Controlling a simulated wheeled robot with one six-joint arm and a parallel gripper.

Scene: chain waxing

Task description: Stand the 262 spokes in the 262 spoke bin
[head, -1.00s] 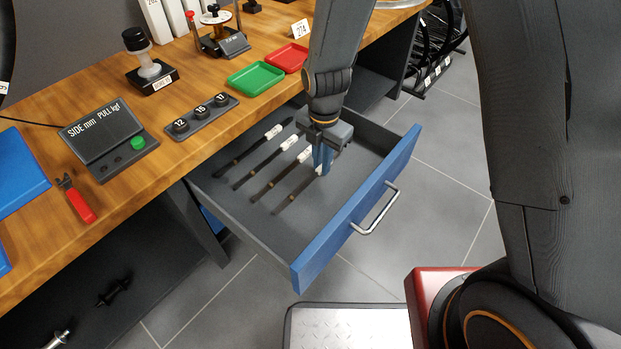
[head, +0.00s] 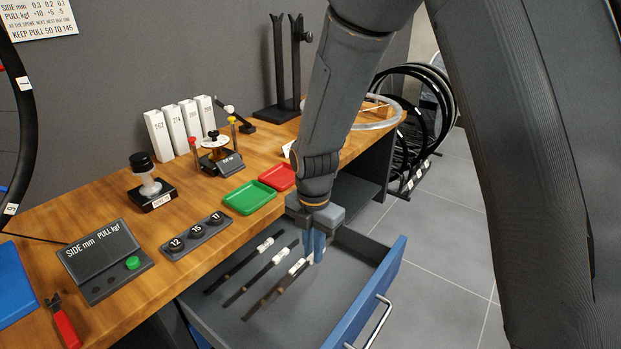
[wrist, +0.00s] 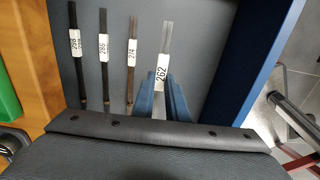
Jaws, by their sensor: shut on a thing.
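My gripper (head: 315,257) is over the open drawer. In the wrist view its blue fingers (wrist: 162,98) are shut on the 262 spokes (wrist: 166,38), a silver bundle with a white 262 label that stretches out past the fingertips. In the head view I cannot make out this bundle clearly at the fingers. The 262 spoke bin (head: 158,136) is a tall white holder, leftmost of a row at the back of the bench. I cannot see inside it.
Three other labelled bundles, 298 (wrist: 75,45), 286 (wrist: 103,48) and 274 (wrist: 131,55), lie in the drawer (head: 340,318). Green (head: 249,197) and red (head: 277,178) trays, a dial stand (head: 217,155) and a black-topped stamp (head: 148,186) stand on the bench.

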